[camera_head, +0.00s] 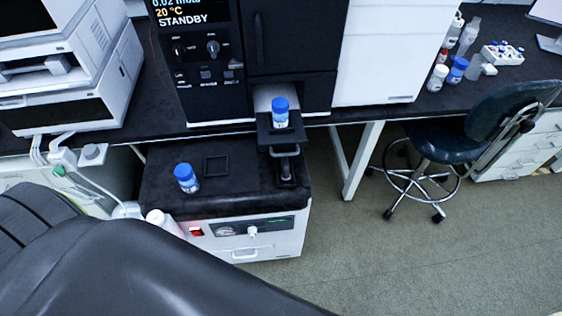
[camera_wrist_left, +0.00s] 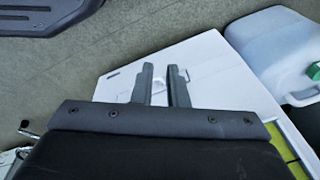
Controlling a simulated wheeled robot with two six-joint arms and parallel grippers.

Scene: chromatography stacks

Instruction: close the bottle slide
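The bottle slide (camera_head: 265,137) is a black tray sticking out of the front of the black instrument (camera_head: 226,100). A blue-capped bottle (camera_head: 281,118) stands upright on it. A metal handle (camera_head: 286,168) hangs below the slide's front. A second blue-capped bottle (camera_head: 186,179) stands on the black-topped cabinet (camera_head: 232,205) below. My left gripper (camera_wrist_left: 161,78) shows in the left wrist view with its fingers apart and nothing between them, above a white surface. It is not visible in the head view, where my dark arm fills the lower left. My right gripper is in neither view.
A square black frame (camera_head: 216,167) lies on the cabinet top beside the second bottle. A stool (camera_head: 470,135) stands on the open floor at right. The left wrist view shows a white jug (camera_wrist_left: 275,50) with a green cap at upper right.

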